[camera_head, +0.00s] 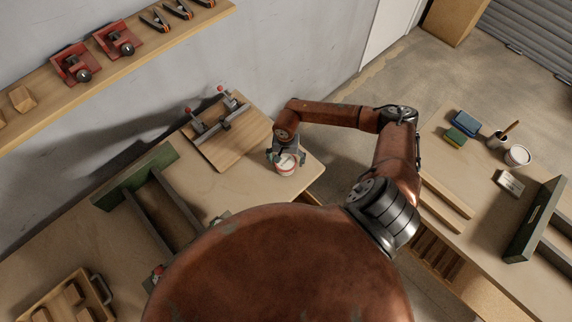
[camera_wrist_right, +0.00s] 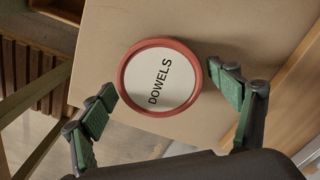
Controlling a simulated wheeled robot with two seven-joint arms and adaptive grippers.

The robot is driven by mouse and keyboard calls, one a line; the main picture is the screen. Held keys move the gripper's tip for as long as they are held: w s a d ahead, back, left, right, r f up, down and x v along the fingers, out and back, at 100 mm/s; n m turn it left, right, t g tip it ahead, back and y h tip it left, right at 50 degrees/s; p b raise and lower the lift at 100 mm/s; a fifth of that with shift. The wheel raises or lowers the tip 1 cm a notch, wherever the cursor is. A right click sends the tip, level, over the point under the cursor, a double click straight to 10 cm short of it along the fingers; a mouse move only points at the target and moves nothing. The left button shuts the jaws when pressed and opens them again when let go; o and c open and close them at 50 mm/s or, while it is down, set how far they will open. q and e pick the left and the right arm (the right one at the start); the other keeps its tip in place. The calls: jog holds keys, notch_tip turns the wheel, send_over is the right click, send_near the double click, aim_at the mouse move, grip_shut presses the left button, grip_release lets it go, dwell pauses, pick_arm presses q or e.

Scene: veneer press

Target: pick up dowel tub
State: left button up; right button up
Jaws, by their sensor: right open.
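The dowel tub (camera_head: 287,168) is a small white tub with a red rim, standing upright near the right corner of the left workbench. In the right wrist view its round white lid (camera_wrist_right: 160,80) reads "DOWELS". My right gripper (camera_head: 284,155) is over the tub from above. In the wrist view its green-padded fingers (camera_wrist_right: 163,85) are spread on either side of the tub, with gaps visible, so it is open and holds nothing. I cannot make out my left gripper; my own copper body covers the lower middle of the head view.
A wooden board with red-knobbed clamps (camera_head: 226,135) lies left of the tub. A green frame (camera_head: 138,180) and a wooden tray (camera_head: 70,296) are farther left. Another bench (camera_head: 468,185) at right holds a white tub (camera_head: 517,155), a brush pot and blocks.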

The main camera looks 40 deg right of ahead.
jog(key=c, duration=1.1)
jog(key=shift+c, duration=0.4)
jog(key=shift+r, duration=0.15)
jog(key=shift+c, duration=0.2)
